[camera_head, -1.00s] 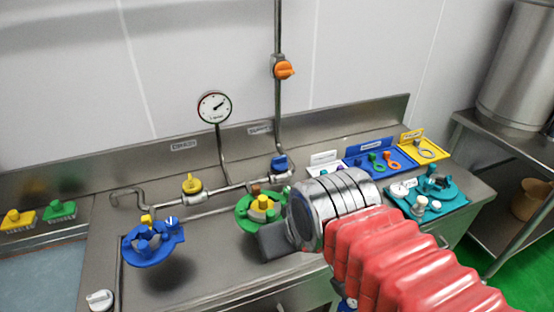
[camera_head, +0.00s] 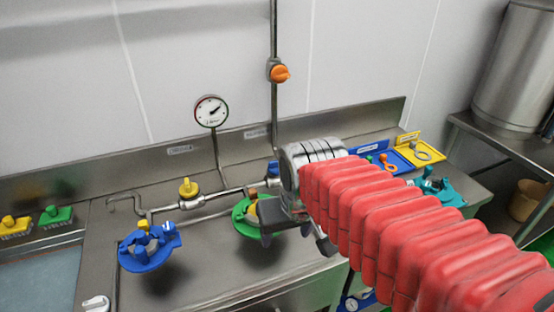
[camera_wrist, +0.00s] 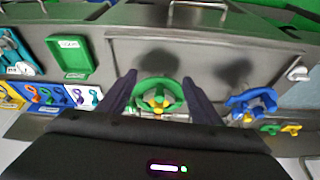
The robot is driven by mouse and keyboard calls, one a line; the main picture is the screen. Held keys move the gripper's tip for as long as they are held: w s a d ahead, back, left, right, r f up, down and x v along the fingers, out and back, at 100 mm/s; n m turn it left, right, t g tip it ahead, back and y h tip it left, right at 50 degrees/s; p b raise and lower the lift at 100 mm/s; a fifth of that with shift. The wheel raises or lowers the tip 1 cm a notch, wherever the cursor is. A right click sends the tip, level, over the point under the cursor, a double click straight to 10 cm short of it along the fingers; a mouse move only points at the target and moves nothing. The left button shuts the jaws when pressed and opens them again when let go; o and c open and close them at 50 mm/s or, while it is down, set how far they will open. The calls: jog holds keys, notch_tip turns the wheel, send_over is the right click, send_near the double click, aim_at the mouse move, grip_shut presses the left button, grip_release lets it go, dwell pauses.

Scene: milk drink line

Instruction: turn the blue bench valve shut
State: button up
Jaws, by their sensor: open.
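The blue bench valve (camera_head: 273,168) sits on the low steel pipe along the back of the bench. Only a sliver of its blue handle shows in the head view, beside my wrist housing, so I cannot tell its angle. I cannot make it out in the wrist view. My gripper (camera_head: 296,238) points down over the bench, in front of the valve and apart from it. In the wrist view my gripper (camera_wrist: 159,78) has its two dark fingers spread, with the green ring fixture (camera_wrist: 178,90) showing between them. Nothing is held.
A yellow valve (camera_head: 188,187) is on the same pipe, left of the blue one. An orange valve (camera_head: 279,73) is on the vertical pipe. A gauge (camera_head: 211,111) stands at the back. A blue fixture (camera_head: 148,258) is left; blue and yellow trays (camera_head: 428,152) are right.

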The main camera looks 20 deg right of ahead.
send_near(276, 161)
jog(key=s+a, duration=0.1)
jog(key=s, duration=0.7)
jog(key=w+d+r+n, duration=0.1)
jog(key=w+r, duration=0.3)
jog(key=w, duration=0.1)
jog(key=shift+w+d+r, duration=0.2)
jog(key=shift+w+r, duration=0.15)
jog(key=shift+r, duration=0.05)
jog(key=x, duration=1.3)
jog(key=shift+w+a+f, duration=0.15)
jog(key=shift+w+f, duration=0.15)
jog(key=shift+w, duration=0.1)
jog(key=shift+c, duration=0.7)
jog(key=shift+a, duration=0.1)
jog(key=c, duration=0.9)
